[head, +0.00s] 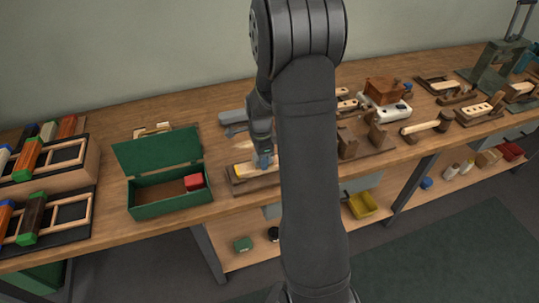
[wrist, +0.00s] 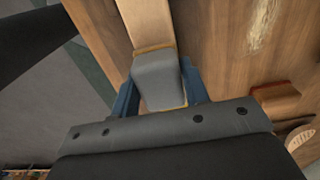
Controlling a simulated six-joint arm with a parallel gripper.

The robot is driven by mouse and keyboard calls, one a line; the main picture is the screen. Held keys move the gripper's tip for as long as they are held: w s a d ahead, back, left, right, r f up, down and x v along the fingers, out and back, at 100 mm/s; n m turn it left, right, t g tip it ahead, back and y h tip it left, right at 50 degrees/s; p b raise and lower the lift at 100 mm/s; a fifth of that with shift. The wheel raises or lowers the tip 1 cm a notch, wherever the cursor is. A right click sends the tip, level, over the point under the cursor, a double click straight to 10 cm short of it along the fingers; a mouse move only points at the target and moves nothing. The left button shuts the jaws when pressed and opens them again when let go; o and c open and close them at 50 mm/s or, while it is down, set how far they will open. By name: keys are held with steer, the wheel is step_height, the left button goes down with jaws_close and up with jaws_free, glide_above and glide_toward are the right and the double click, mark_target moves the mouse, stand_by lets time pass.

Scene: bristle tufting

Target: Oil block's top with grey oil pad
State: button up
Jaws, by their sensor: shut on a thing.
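My gripper (head: 264,160) is shut on the grey oil pad (wrist: 159,78), a rounded grey pad with a thin yellowish edge at its base, held between two blue fingers in the wrist view. A pale wooden block (wrist: 147,22) runs out from under the pad's far end. The pad is over or on the block's top; I cannot tell if they touch. In the head view the block (head: 246,171) lies low on the bench below my gripper, and the pad is mostly hidden by the fingers.
An open green box (head: 160,208) holding a red item stands left of the block. Dark trays (head: 62,228) with coloured pieces are at the far left. Wooden fixtures and a brown box (head: 385,91) stand to the right. The bench's front edge is close to the block.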

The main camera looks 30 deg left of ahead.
mark_target(237, 170)
steer(key=shift+s+a, duration=2.95)
steer(key=shift+s, duration=0.05)
steer(key=shift+w+d, duration=5.6)
steer(key=shift+w+d+r, duration=0.1)
steer(key=shift+w+r, duration=0.05)
steer(key=shift+r, duration=0.05)
step_height(237, 170, up, 8)
steer(key=shift+f, duration=0.15)
